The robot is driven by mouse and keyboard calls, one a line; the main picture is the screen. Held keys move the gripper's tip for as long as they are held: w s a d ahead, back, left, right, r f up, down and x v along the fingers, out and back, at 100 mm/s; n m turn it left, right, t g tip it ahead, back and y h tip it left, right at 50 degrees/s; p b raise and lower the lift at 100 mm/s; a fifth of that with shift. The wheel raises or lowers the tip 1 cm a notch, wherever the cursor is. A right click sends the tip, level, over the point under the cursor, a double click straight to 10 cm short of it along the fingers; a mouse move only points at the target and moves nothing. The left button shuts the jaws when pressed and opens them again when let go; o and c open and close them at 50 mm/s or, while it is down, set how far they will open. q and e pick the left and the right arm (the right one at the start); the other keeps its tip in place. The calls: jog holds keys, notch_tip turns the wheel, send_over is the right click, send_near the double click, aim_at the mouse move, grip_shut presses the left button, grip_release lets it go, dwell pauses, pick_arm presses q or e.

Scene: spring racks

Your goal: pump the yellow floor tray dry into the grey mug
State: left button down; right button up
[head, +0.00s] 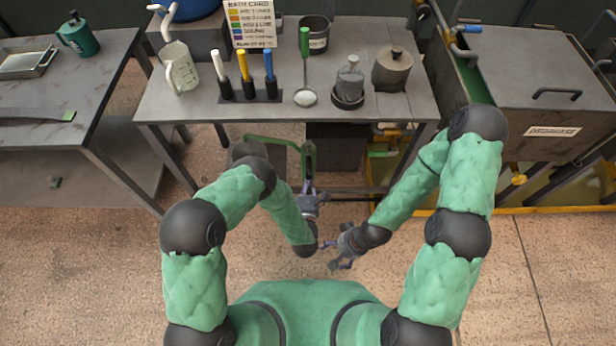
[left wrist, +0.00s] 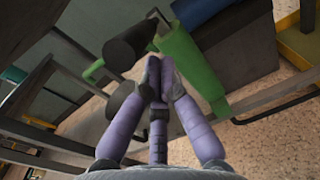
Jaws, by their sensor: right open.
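A green pump with an upright lever (head: 309,158) and a pipe running left stands below the front edge of the middle bench. The pipe ends over a grey mug (head: 249,149), partly hidden by my left arm. My left gripper (head: 309,188) is at the lever's lower end. My right gripper (head: 338,252) is open and empty, lower and nearer my body.
The middle bench (head: 205,112) carries a jug, coloured-handled tools in a black rack, a ladle, a bottle and a lidded pot. A large lidded tank (head: 530,85) stands at right. Another table (head: 75,125) stands at left. The floor in front is clear.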

pick_arm(q)
jog(key=shift+w+r+g+p, duration=0.15)
jog(key=shift+r+g+p, duration=0.15)
jog(key=shift+r+p, duration=0.8)
jog(key=shift+w+r+g+p, duration=0.15)
jog(key=shift+g+p, duration=0.15)
jog(key=shift+p, duration=0.5)
jog(key=shift+r, duration=0.1)
